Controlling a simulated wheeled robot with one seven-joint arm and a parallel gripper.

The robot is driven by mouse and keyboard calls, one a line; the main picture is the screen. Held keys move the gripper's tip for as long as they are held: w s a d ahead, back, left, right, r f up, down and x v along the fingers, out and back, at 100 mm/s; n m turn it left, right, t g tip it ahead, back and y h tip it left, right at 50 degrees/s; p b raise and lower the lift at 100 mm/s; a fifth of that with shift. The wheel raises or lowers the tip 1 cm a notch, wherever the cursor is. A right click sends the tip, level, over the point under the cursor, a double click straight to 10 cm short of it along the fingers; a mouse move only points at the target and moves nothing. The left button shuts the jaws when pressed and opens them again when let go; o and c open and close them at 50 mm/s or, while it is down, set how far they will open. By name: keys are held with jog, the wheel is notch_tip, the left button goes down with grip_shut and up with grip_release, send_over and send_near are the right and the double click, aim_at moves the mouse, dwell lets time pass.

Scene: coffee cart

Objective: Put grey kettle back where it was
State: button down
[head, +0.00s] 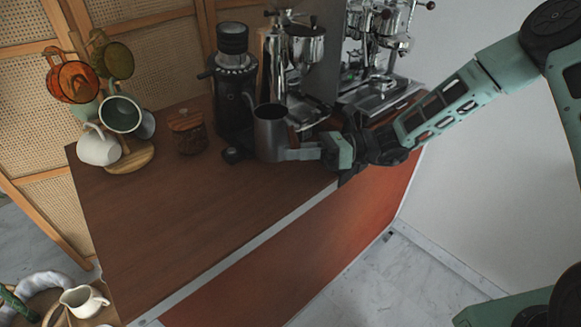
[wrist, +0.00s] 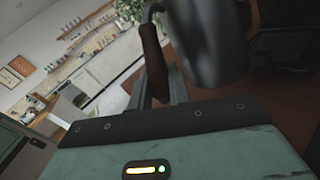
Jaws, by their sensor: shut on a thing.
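The grey kettle (head: 270,133) is upright near the right edge of the brown counter (head: 190,220), in front of the espresso machine. My gripper (head: 305,151) reaches in from the right and is shut on the kettle's handle side. In the wrist view the kettle's grey body (wrist: 208,40) fills the upper middle, and its brown handle (wrist: 154,60) stands by my fingers (wrist: 160,92). I cannot tell whether the kettle's base touches the counter.
A black grinder (head: 233,85) stands just behind and left of the kettle. The espresso machine (head: 375,85) is behind my gripper. A brown jar (head: 187,131) and a mug tree with several mugs (head: 97,149) stand further left. The counter's front is clear.

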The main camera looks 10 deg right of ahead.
jog(key=shift+f+p, duration=0.35)
jog(key=shift+f, duration=2.7)
jog(key=shift+f, duration=0.15)
jog(key=c, duration=1.3)
grip_release()
